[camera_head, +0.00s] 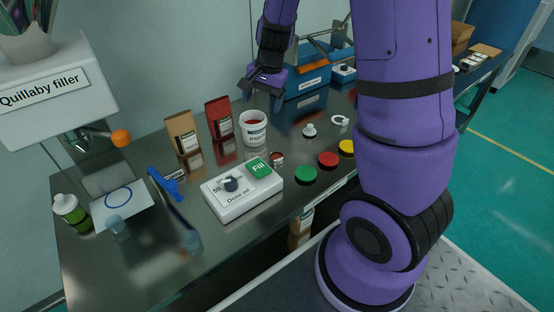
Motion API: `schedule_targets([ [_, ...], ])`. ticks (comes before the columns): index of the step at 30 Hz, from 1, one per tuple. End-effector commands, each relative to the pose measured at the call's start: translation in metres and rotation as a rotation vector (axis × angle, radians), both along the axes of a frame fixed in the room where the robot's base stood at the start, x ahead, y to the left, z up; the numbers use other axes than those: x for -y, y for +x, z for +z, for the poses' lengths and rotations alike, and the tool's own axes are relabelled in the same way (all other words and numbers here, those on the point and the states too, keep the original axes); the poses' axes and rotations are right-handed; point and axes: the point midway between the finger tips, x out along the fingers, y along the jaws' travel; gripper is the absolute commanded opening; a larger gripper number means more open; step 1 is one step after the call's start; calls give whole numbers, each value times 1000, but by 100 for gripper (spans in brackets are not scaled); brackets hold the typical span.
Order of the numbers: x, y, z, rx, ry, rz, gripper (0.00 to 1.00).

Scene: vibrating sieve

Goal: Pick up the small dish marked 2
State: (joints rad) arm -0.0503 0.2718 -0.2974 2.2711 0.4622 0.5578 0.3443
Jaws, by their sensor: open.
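No mark reading 2 is legible, so I cannot tell which vessel is the named dish. A small cup with reddish contents (277,159) stands just right of the green Fill button. Two small clear cups stand further left, one at the front of the white card (118,229) and one near the table's front edge (192,241). My gripper (264,98) is open and empty at the back of the table, above and behind the white tub with red contents (254,129). It is apart from all these cups.
A white dosing box (241,198) stands mid-table. Green (306,175), red (328,160) and yellow (347,147) round pieces lie to its right. Two paper pouches (184,133) stand at the back. The filler spout (119,138) overhangs the left. My arm hides part of the right side.

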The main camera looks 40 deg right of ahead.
Motion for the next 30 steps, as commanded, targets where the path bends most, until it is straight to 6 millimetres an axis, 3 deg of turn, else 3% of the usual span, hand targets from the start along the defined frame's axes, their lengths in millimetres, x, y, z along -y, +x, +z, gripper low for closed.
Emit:
schedule_targets([
  [1,7,6,-20,-28,-7,-44,83],
  [6,30,18,-77,-90,-41,-188,83],
  [12,52,22,-126,-140,-85,-308,83],
  [19,62,22,-151,-157,-107,-360,83],
  [30,62,22,-199,-158,-107,-361,83],
])
